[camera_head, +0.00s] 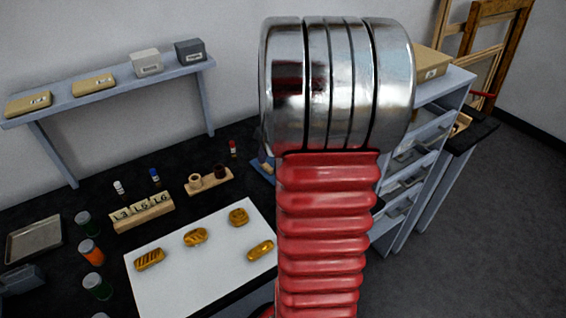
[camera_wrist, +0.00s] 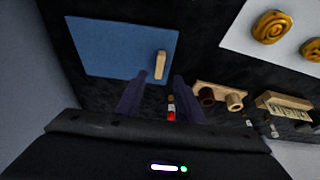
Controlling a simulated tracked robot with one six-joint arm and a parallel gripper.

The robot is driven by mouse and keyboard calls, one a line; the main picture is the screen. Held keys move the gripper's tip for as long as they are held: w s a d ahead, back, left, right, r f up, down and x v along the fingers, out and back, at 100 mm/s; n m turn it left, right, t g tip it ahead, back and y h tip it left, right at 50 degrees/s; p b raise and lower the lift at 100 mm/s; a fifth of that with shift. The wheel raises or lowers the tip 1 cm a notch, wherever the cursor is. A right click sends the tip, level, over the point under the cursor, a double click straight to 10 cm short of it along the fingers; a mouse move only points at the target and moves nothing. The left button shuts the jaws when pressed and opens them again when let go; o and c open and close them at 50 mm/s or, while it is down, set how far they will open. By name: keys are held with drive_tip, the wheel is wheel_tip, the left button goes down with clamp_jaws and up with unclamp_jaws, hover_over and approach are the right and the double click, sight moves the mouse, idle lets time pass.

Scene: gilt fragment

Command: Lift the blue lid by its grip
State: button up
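The blue lid (camera_wrist: 115,42) is a flat square panel on the dark bench in the wrist view. Its grip, a short pale wooden bar (camera_wrist: 160,66), stands near the lid's right edge. My gripper (camera_wrist: 160,77) is open, with two dark fingers apart and nothing held between them. In this view the fingertips lie just below and to either side of the grip; their height above it cannot be told. In the head view only a blue sliver of the lid (camera_head: 259,167) shows beside my red and chrome arm, which hides the rest and my gripper.
A wooden holder with two round pieces (camera_head: 210,181) and a red-capped vial (camera_head: 233,149) stand near the lid. A white sheet (camera_head: 170,292) bears several gilt pieces. A wall shelf (camera_head: 110,90) and grey shelving (camera_head: 440,105) flank the bench.

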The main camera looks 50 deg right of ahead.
drive_tip(key=shift+w+f, duration=0.1)
drive_tip(key=shift+f, duration=0.2)
drive_tip(key=shift+x, duration=2.6)
drive_tip(key=shift+d, duration=0.1)
drive_tip(key=shift+c, duration=0.3)
clamp_jaws()
